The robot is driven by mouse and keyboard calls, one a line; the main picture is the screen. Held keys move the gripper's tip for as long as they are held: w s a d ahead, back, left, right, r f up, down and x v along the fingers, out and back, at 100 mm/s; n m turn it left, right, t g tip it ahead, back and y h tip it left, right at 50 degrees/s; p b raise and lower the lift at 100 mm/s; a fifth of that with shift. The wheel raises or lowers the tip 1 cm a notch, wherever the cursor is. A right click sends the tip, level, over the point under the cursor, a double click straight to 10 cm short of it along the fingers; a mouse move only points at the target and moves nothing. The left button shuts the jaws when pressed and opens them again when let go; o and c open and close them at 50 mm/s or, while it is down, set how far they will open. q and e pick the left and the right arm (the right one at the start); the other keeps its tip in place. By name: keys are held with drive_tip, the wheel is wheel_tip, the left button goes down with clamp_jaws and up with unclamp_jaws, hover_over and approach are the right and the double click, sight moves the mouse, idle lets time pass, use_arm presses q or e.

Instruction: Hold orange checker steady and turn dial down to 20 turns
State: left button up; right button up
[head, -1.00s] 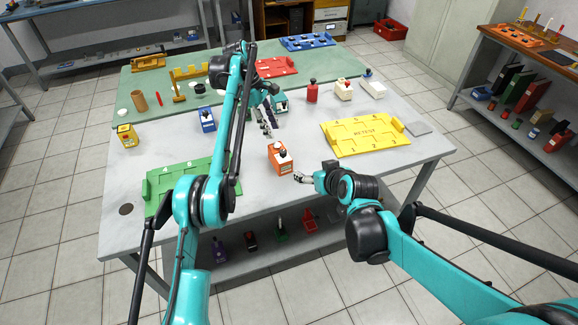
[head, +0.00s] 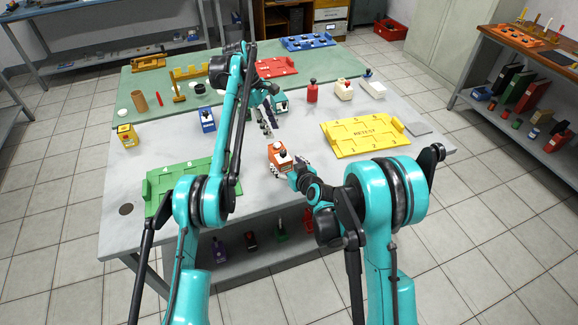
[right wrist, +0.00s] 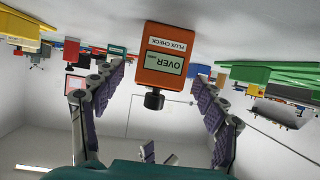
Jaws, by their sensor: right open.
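The orange checker (head: 277,153) stands on the grey table near the middle of its front half, with a dark dial on top.
A yellow tray (head: 345,150) lies right of the checker and a green tray (head: 160,180) lies left. Bare table surrounds the orange checker.

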sight(283, 151)
drive_tip(key=x, duration=0.5)
drive_tip(key=shift+w+a+f, duration=0.15)
drive_tip(key=shift+w+f, duration=0.05)
drive_tip(key=shift+w, duration=0.1)
drive_tip(key=c, duration=1.4)
use_arm(q)
drive_tip(key=shift+o, duration=1.1)
drive_tip(key=s+d+r+m+t+y, duration=0.1)
drive_tip(key=d+m+y, duration=0.1)
drive_tip(key=m, duration=0.9)
drive_tip(key=d+r+m+y, duration=0.2)
drive_tip(key=m, duration=0.8)
wheel_tip(283, 151, down, 12)
drive_tip(key=shift+s+a, duration=0.1)
drive_tip(key=shift+s, duration=0.05)
